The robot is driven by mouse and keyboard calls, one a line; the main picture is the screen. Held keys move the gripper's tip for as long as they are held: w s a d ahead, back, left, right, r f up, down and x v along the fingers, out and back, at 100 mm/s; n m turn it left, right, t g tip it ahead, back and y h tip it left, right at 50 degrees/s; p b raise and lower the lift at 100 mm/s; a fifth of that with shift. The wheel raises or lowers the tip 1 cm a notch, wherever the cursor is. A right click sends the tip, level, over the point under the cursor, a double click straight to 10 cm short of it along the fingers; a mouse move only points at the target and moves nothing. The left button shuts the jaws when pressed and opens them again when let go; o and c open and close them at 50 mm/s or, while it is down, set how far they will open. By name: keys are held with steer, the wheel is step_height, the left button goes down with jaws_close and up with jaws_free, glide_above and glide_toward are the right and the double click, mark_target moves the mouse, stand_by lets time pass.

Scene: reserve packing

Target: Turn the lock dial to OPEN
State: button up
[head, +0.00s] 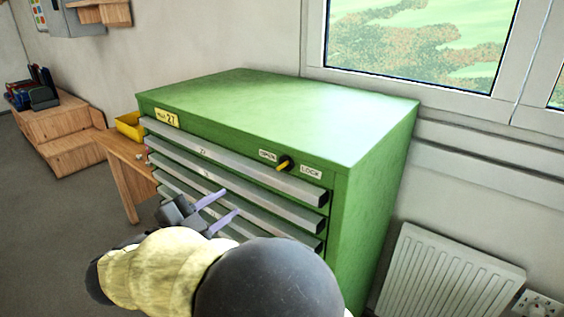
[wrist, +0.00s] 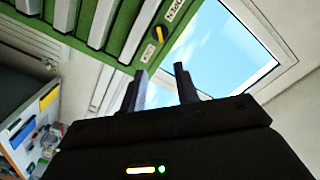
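The lock dial (head: 285,163) is a small dark knob with a yellow bar, on the front upper right of the green cabinet (head: 300,112). An OPEN label (head: 267,155) is to its left and a LOCK label (head: 310,171) to its right. I cannot tell clearly which label the bar points to. The dial also shows in the wrist view (wrist: 159,35), beyond the fingertips. My gripper (head: 231,200) is open and empty, in front of the drawers, lower and left of the dial and apart from it. Its two fingers show spread in the wrist view (wrist: 161,70).
Several grey-fronted drawers (head: 232,166) stick out below the dial. A yellow bin (head: 130,126) sits on a wooden table at the cabinet's left. A white radiator (head: 445,275) is at the right, under a window (head: 415,40). Floor is clear at far left.

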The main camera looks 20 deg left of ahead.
stand_by(0.4)
steer(key=p, duration=0.5)
glide_toward(282, 167)
steer(key=x, duration=0.8)
steer(key=shift+w+d, duration=0.15)
steer(key=shift+w, duration=0.05)
steer(key=shift+s+r, duration=0.1)
steer(key=shift+s, duration=0.05)
jaws_close()
